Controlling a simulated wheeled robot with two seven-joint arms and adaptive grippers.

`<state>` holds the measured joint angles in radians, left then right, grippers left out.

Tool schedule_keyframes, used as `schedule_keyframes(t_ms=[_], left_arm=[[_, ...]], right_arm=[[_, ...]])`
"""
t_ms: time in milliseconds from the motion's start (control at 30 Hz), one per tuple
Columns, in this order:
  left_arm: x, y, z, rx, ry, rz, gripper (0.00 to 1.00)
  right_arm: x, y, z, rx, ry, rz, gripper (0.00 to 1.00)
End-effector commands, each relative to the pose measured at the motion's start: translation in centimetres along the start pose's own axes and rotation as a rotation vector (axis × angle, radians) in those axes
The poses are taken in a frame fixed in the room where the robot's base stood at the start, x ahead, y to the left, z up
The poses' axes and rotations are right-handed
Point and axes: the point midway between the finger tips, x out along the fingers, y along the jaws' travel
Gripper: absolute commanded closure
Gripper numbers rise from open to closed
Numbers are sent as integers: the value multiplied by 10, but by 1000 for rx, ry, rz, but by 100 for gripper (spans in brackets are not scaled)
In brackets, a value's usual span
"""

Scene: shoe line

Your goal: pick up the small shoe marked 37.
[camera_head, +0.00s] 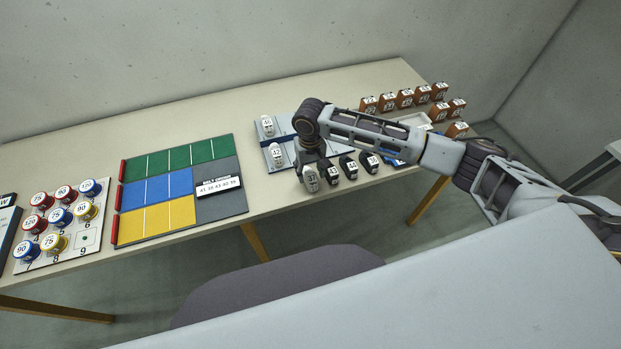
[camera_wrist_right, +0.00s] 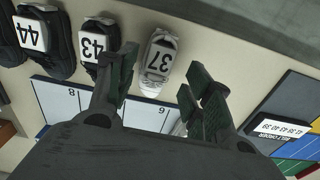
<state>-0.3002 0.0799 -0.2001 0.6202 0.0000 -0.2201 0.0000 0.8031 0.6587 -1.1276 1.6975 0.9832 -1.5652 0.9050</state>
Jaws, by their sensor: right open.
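The small light grey shoe marked 37 (camera_wrist_right: 157,64) lies near the table's front edge, toe towards the gripper in the right wrist view. In the head view my right gripper (camera_head: 307,160) points down and hides part of the shoe. My left gripper is not in view.
A black shoe marked 43 (camera_wrist_right: 95,44) stands close beside shoe 37, then one marked 44 (camera_wrist_right: 42,42). Light shoes stand on the board (camera_head: 293,153) behind. A coloured board (camera_head: 222,203) lies left. Several numbered brown boxes (camera_head: 405,97) stand at the right.

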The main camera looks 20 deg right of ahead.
Motion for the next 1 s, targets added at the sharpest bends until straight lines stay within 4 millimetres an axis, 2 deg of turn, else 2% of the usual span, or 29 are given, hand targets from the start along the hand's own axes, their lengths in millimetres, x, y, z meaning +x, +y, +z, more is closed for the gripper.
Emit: schedule_keyframes(t_ms=[367,800,1000], left_arm=[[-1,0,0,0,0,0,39],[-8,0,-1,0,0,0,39],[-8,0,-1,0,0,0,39]], right_arm=[[4,0,0,0,-1,0,49],[47,3,2,0,-1,1,49],[52,3,1,0,0,0,49]])
